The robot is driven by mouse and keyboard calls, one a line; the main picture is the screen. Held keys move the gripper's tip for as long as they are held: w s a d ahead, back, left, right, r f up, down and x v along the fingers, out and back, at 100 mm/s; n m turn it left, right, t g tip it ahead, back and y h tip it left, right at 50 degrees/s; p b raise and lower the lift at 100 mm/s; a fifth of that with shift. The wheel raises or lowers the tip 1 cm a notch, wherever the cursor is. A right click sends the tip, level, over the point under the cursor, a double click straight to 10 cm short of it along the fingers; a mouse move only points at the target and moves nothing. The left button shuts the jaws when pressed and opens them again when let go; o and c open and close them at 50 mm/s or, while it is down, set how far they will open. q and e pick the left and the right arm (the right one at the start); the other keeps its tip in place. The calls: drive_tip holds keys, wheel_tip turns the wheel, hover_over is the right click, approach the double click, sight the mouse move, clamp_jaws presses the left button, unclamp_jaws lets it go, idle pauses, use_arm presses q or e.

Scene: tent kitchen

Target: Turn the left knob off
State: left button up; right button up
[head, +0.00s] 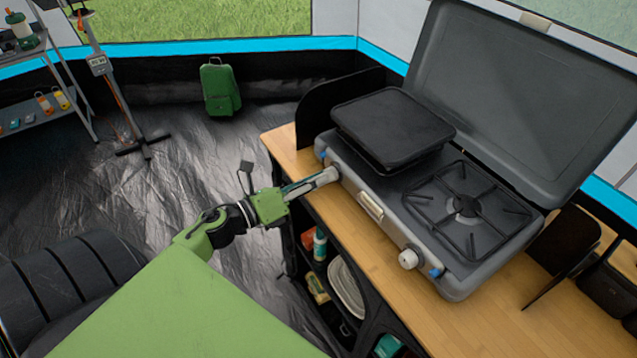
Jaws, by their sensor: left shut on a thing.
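A grey camping stove (383,212) with its lid raised stands on a wooden counter. My left gripper (328,177) is at the left end of the stove's front face, shut on the left knob. The fingers cover most of the left knob, so its angle cannot be told. A white right knob (408,259) shows at the right part of the front face, clear of my gripper. My right gripper is not in view.
A black griddle (393,125) sits on the stove's left side and a burner grate (467,208) on its right. The wooden counter (417,308) has a bare strip in front. Shelves below hold a plate (347,288) and small items.

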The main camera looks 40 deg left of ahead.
use_arm(q)
drive_tip(key=shift+f+m+b, duration=0.15)
drive_tip(key=shift+m+b, duration=0.3)
drive_tip(key=shift+m, duration=0.35)
drive_tip(key=o, duration=1.1)
drive_tip(key=shift+s, duration=0.1)
drive_tip(key=v, duration=1.2)
